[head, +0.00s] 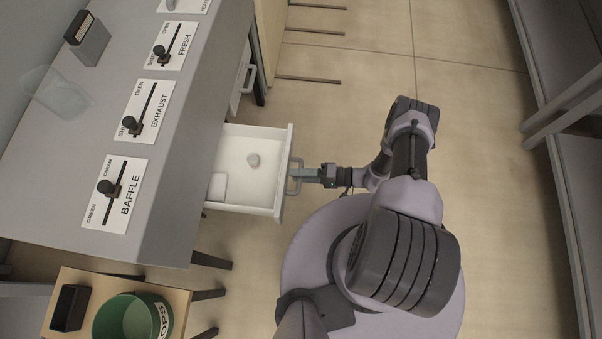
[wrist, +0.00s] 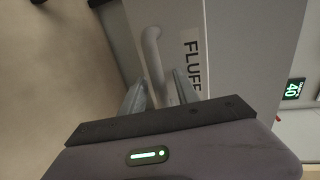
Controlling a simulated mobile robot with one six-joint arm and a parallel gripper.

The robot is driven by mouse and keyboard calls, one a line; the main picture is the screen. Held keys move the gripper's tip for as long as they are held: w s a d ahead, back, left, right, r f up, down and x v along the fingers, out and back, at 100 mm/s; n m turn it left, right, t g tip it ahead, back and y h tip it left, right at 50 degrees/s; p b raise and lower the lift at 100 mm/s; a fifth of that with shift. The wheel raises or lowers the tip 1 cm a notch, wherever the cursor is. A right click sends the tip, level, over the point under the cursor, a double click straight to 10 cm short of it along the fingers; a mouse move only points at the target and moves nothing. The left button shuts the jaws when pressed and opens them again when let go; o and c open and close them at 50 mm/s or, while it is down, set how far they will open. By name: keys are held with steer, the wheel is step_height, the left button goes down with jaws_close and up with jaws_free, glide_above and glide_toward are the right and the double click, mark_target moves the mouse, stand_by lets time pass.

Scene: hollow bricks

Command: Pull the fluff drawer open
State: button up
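The fluff drawer (head: 240,140) is pulled well out from under the grey counter in the head view. Its front (wrist: 222,60) carries the label FLUFF in the wrist view. In the head view my gripper (head: 302,173) reaches the handle from the right. The exact finger contact is partly hidden by the gripper body.
The counter (head: 170,190) holds BAFFLE (head: 115,195), EXHAUST (head: 145,110) and FRESH (head: 167,46) lever plates. A green bin (head: 133,318) stands on a small wooden table at the lower left. Shelving (head: 570,90) stands at the right. Open floor (head: 490,150) lies between.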

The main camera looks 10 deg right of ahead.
steer(key=p+v, duration=0.2)
steer(key=v, duration=1.5)
steer(key=shift+d, duration=0.25)
